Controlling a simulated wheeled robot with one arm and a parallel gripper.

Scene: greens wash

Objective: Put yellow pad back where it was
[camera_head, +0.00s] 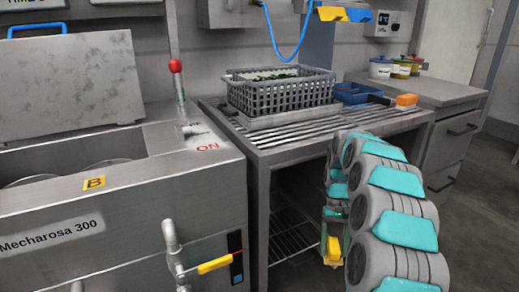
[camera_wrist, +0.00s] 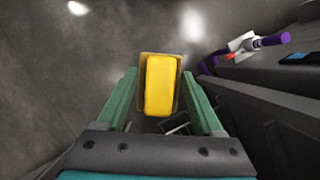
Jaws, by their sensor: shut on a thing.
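The yellow pad (camera_wrist: 160,85) is between the two green fingers of my gripper (camera_wrist: 159,75) in the wrist view, with a tan edge showing around it. My gripper is shut on it and holds it above the dark grey floor. In the head view the yellow pad (camera_head: 333,249) hangs at the low end of my arm, by the right front of the slatted steel table (camera_head: 278,152), below its top. My arm hides part of the table's right side. Where the pad was before is not shown.
Yellow and blue items (camera_head: 331,14) hang above. A steel washer (camera_head: 110,215) stands left; a purple-ended fitting (camera_wrist: 265,42) shows in the wrist view.

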